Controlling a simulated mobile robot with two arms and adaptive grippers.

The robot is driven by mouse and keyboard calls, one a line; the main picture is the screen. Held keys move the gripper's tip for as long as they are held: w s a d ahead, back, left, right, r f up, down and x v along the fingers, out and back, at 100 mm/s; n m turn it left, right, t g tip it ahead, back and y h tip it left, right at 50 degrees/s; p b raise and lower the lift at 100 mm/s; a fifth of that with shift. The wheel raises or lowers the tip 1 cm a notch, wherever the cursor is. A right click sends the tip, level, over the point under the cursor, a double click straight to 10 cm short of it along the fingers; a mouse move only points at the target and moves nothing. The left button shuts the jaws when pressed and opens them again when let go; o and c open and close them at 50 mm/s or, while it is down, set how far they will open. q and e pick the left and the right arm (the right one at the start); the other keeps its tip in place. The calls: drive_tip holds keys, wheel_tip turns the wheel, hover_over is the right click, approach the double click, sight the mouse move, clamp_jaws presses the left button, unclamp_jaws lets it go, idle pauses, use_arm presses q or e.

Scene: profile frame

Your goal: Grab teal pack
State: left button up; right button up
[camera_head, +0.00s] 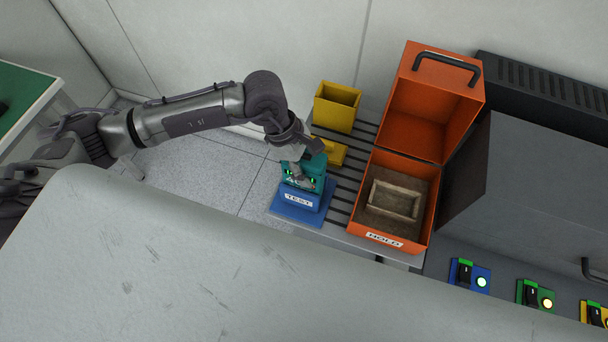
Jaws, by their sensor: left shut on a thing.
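The teal pack (318,184) stands at the blue test stand (300,205), which carries a white label reading TEST. Small green lights show on the pack's front. My left gripper (303,172) comes down from above and is shut on the teal pack. The wrist and fingers cover part of the pack's top. Whether the pack rests on the stand or is slightly raised, I cannot tell. My right gripper is not in view.
An open orange box (433,215) labelled HOLD, with an empty brown tray inside, stands right of the stand. A yellow bin (336,107) and a low yellow block (331,151) are behind. Switches with lit lamps (481,282) line the lower right.

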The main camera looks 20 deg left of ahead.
use_arm(q)
drive_tip(key=shift+r, duration=0.1)
clamp_jaws()
drive_tip(key=shift+w, duration=0.1)
